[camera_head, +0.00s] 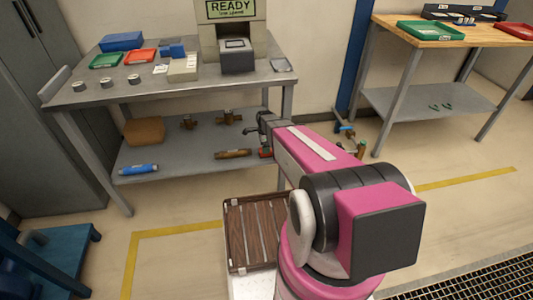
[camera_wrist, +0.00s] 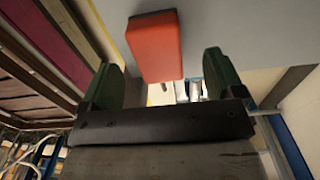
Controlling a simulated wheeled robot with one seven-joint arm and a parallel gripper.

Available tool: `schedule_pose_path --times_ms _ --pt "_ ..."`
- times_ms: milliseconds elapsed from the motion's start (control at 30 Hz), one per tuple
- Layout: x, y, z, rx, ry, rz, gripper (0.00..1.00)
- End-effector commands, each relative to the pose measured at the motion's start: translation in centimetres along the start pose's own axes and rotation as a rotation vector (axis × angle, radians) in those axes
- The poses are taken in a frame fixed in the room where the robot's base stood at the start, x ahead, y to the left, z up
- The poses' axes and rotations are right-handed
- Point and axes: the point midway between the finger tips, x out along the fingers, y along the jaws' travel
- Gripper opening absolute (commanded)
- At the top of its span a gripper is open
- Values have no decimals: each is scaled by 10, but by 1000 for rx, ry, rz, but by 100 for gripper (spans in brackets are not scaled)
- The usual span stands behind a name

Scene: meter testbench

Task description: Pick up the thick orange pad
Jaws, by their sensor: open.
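The thick orange pad (camera_wrist: 154,42) shows large in the wrist view, as a red-orange block with a dark far edge. It lies ahead of and between the two green fingers of my gripper (camera_wrist: 161,68). The fingers are apart, with a gap on each side of the pad; I see no contact. In the head view a small red-orange piece (camera_head: 265,153) at the right end of the bench's lower shelf looks like the same pad, partly hidden by my arm. My gripper (camera_head: 262,124) is just above it there, mostly hidden behind my wrist.
The grey bench (camera_head: 80,96) carries trays, small parts and a READY meter station (camera_head: 231,12). Its lower shelf (camera_head: 185,146) holds a brown box (camera_head: 145,131), a blue cylinder (camera_head: 139,169) and a brown cylinder (camera_head: 232,154) close to my gripper. Bench legs stand nearby.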

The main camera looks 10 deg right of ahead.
Motion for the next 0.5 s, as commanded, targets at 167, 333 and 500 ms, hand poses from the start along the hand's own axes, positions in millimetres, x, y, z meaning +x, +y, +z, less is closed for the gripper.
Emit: schedule_pose_path --times_ms 167,333,500 --pt "22 2 -9 1 0 1 87" --pt "43 3 -10 0 0 0 87" --pt "47 4 -10 0 1 -1 87"
